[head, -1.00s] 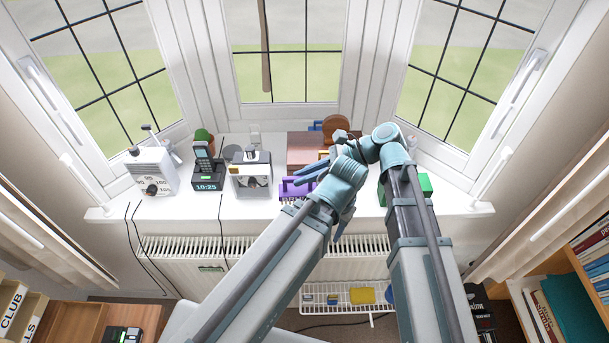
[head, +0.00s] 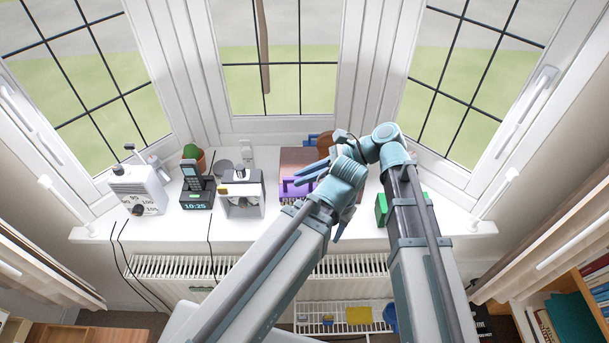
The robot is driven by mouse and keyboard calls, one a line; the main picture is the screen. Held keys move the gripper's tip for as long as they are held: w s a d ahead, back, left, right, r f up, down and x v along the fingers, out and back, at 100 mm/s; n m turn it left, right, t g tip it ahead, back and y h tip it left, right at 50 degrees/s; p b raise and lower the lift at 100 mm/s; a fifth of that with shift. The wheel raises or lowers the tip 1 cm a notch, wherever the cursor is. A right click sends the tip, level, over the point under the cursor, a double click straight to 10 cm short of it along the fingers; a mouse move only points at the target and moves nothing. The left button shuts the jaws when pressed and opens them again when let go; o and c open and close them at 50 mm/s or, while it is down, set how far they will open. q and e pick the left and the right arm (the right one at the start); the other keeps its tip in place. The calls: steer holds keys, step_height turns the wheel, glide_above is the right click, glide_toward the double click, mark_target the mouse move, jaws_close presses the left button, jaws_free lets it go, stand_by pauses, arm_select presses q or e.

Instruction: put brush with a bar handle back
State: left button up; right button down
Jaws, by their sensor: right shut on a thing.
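A purple brush with a bar handle (head: 295,188) is over the sill, in front of a pinkish-brown box (head: 298,158). My right gripper (head: 312,180) is shut on it, its teal fingers at the brush's right end. I cannot tell whether the brush touches the sill or the box. My wrist parts hide the brush's right side and part of the box. My left gripper's fingers are mostly hidden among the teal joints.
A radio (head: 138,190), clock (head: 197,190), potted cactus (head: 191,153) and white-and-grey device (head: 241,193) stand left on the sill. A green thing (head: 382,209) stands right, beside my arm. A brown round object (head: 324,144) is behind. A radiator (head: 170,268) and wire rack (head: 345,303) are below.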

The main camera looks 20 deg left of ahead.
step_height(320, 180, down, 14)
steer(key=b, duration=1.3)
steer(key=shift+r, duration=0.25)
steer(key=shift+f+b, duration=0.25)
steer(key=shift+b, duration=0.2)
stand_by(0.6)
steer(key=c, duration=0.8)
jaws_free()
steer(key=shift+o, duration=0.2)
steer(key=p+v, duration=0.7)
steer(key=v, duration=0.6)
steer(key=shift+d+r, duration=0.2)
steer(key=shift+d, duration=0.15)
